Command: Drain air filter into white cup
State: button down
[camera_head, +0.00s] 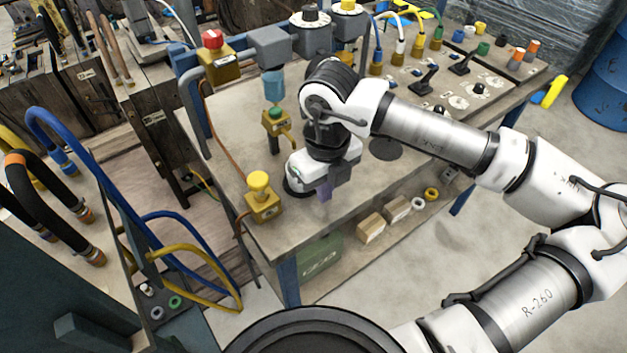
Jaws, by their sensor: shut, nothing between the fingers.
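The air filter, a grey block (270,45) with a translucent blue bowl (274,86) below it, is mounted over the left part of the workbench. Under the bowl is a brass-yellow fitting (275,124) with a green top and a small lever to its right. My gripper (325,193) points down over the bench, in front of and to the right of the fitting, apart from it. Its fingers are shut and nothing shows between them. I cannot make out a white cup; my white wrist and arm cover part of the bench top.
A yellow push button (260,196) stands at the bench's near left corner. A red-knobbed yellow box (217,62) is left of the filter. A control panel (455,85) with joysticks lies right. Boxes (371,228) sit on the lower shelf. Hoses (80,160) crowd the left.

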aim_at(312, 196)
notch_tip(312, 196, down, 3)
jog(key=shift+a+f+p, duration=0.1)
jog(key=shift+p, duration=0.3)
jog(key=shift+w+a+p, duration=0.65)
jog(key=shift+w+a, duration=0.1)
jog(key=shift+w, duration=0.35)
jog(key=shift+w+a, duration=0.3)
jog(key=shift+w, duration=0.2)
